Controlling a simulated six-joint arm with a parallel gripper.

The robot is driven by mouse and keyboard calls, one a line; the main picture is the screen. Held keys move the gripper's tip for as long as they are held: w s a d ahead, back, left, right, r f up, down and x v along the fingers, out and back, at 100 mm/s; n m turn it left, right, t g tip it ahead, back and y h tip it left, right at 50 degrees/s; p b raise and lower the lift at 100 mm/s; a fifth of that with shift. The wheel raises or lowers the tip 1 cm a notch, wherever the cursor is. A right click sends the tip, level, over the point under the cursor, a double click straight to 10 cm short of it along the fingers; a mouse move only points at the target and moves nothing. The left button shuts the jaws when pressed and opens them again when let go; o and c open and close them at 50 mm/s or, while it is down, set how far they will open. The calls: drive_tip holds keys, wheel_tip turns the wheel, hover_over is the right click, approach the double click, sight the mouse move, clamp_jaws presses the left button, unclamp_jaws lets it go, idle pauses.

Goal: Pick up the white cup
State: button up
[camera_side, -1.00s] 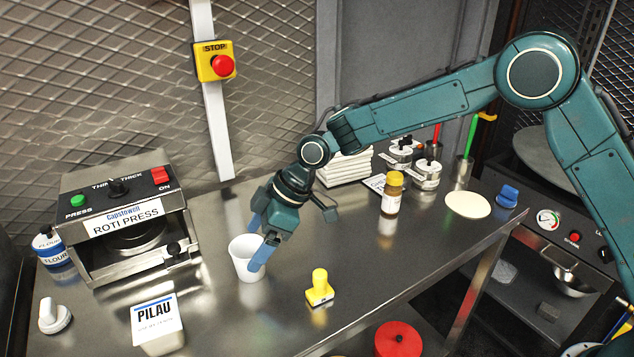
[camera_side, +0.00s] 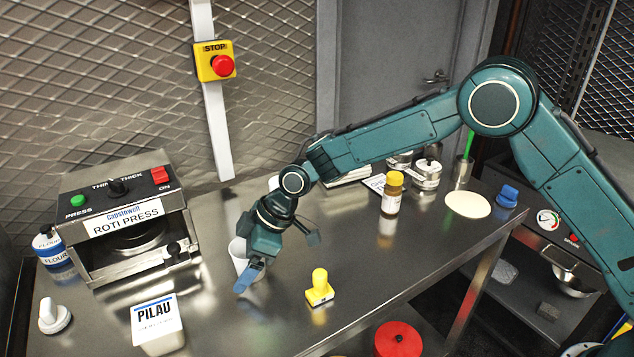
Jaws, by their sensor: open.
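The white cup (camera_side: 238,256) stands upright on the steel table, right of the roti press. My gripper (camera_side: 247,277) is low and points down, in front of the cup in this view. Its blue fingers and body cover the cup's right side and lower part. The gripper is open. One blue finger shows clearly; the other is mostly hidden, so I cannot tell whether the cup is between them or touched.
The roti press (camera_side: 125,220) stands to the left, with the PILAU tub (camera_side: 158,322) in front. A yellow stamp-like object (camera_side: 320,288) is to the right. A brown jar (camera_side: 392,194) and flat dough (camera_side: 467,204) are farther right. The table (camera_side: 400,250) is clear between them.

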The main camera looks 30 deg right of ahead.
idle(0.4)
drive_tip(key=c, duration=1.1)
drive_tip(key=shift+o, duration=0.2)
wheel_tip(320, 180, up, 20)
idle(0.5)
